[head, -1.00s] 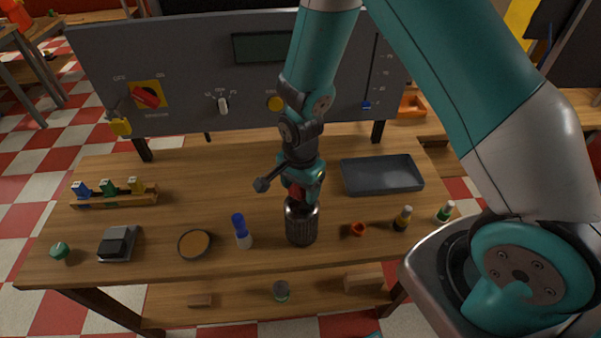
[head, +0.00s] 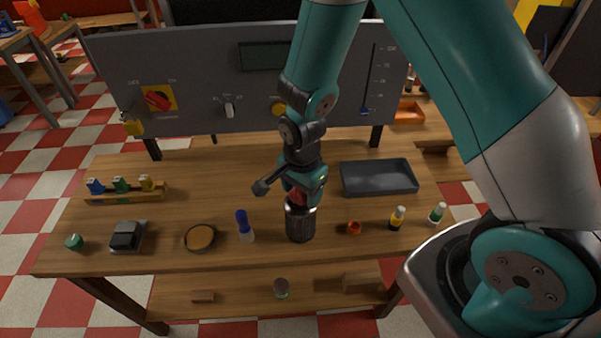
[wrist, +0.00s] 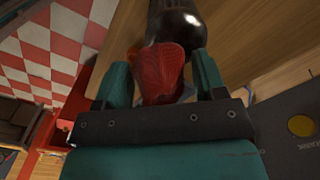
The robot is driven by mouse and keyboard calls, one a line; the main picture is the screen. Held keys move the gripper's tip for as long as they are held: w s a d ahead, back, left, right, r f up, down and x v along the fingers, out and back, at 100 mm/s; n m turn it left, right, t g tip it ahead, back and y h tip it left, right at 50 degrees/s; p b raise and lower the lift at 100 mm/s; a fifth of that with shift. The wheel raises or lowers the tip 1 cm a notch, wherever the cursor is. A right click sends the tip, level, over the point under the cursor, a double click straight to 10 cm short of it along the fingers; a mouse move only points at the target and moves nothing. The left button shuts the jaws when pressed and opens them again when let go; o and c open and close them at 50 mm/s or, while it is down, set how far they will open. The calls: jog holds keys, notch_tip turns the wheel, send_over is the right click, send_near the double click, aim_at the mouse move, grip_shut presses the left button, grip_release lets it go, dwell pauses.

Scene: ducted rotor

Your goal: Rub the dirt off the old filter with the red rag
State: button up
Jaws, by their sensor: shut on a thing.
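The old filter (head: 300,224) is a dark, ribbed, upright cylinder with a shiny top, standing near the table's front edge. My gripper (head: 297,198) points down at the filter's top and is shut on the red rag (wrist: 157,74). The red rag also shows as a small red patch in the head view (head: 296,196). In the wrist view the rag sits between the two teal fingers, against the filter's dark glossy top (wrist: 176,26). I cannot tell whether it presses on it. Dirt on the filter is not clear at this size.
A blue-and-white bottle (head: 243,226) and a round dish (head: 200,237) stand left of the filter. An orange ring (head: 354,228) and two small bottles stand to its right. A grey tray (head: 378,190) lies behind, right. The control panel (head: 200,103) rises along the back.

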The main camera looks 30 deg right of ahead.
jog(key=shift+r+p, duration=1.25)
jog(key=shift+r, duration=0.7)
jog(key=shift+s, duration=0.1)
